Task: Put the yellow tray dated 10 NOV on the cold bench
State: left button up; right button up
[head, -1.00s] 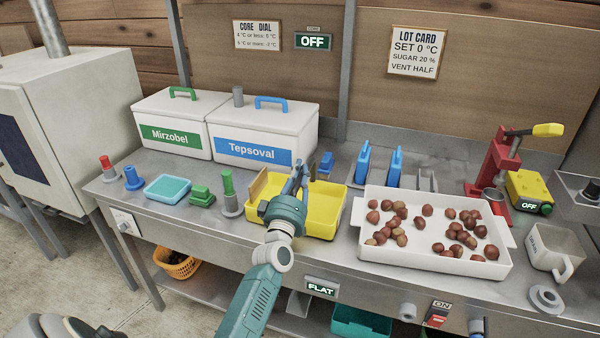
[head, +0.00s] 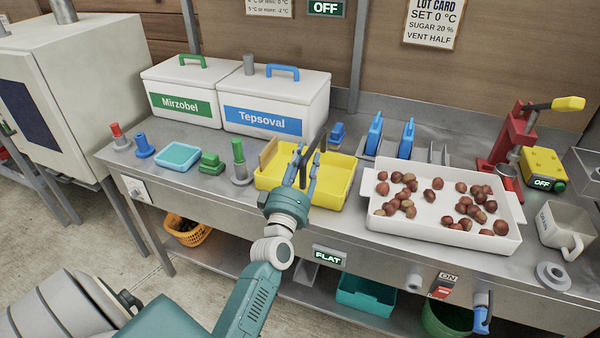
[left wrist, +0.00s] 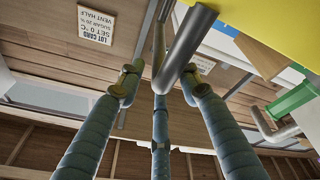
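The yellow tray (head: 330,201) stands on the steel bench (head: 225,202), left of the white chestnut tray; no date can be read on it. A grey bar like a handle (head: 321,143) rises over it, and a brown board (head: 268,152) stands at its left end. My left gripper (head: 305,153) is over the tray with its fingers on either side of the bar. In the left wrist view, the bar (left wrist: 186,45) runs between the spread fingers, with gaps beside it, and the yellow tray (left wrist: 275,25) fills the upper right corner. My right gripper is out of view.
White boxes marked Mirzobel (head: 180,85) and Tepsoval (head: 275,95) stand behind. A green post (head: 239,155) is close left of the tray. The white tray (head: 440,238) of chestnuts and blue-handled tools (head: 374,135) lie right. A red press (head: 508,150) stands farther right.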

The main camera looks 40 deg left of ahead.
pick_arm(q)
jog(key=v, duration=0.5)
jog(key=shift+b, duration=0.3)
jog(key=shift+s+f, duration=0.1)
